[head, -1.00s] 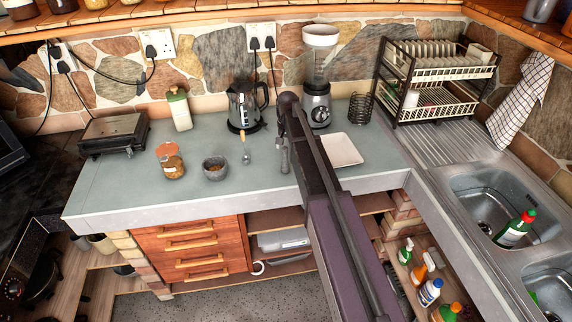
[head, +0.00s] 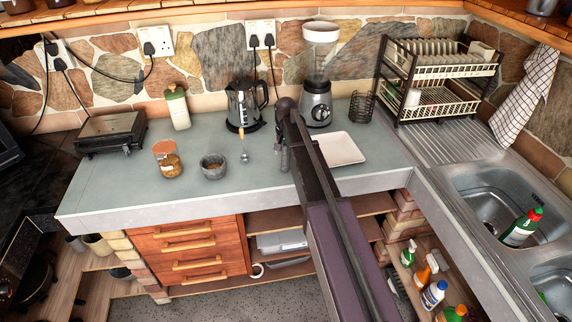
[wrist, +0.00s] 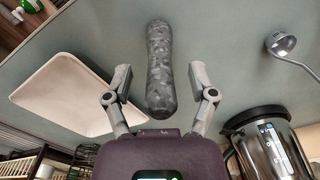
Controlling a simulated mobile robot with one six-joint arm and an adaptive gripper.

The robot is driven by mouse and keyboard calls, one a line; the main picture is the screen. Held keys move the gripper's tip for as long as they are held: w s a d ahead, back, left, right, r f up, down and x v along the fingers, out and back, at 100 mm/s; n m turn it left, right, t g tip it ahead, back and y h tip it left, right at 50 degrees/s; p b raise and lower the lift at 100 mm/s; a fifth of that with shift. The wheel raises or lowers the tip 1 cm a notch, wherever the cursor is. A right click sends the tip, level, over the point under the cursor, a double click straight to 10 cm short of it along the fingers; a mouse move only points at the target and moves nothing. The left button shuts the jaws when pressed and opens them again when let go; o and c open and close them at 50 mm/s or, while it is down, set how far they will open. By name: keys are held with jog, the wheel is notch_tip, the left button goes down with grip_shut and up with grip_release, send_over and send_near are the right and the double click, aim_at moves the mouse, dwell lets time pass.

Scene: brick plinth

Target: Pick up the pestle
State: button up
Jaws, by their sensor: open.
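The pestle (wrist: 160,70) is a mottled grey, rounded rod on the grey-green worktop in the wrist view. My gripper (wrist: 157,82) is open, with one finger on each side of the pestle and visible gaps to it. The pestle's lower end points toward my palm. Whether the fingers are down at the pestle's height I cannot tell. In the head view my arm covers much of that spot, and I cannot make out the pestle clearly.
A white square plate (head: 340,149) lies right of my arm, and it shows close by in the wrist view (wrist: 62,92). A kettle (head: 243,106), a spoon (head: 245,158), a stone mortar (head: 213,167) and a jar (head: 168,160) stand left. A blender (head: 318,100) is behind.

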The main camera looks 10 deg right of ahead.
jog(key=shift+f+b, duration=0.4)
jog(key=shift+f, duration=0.25)
grip_shut()
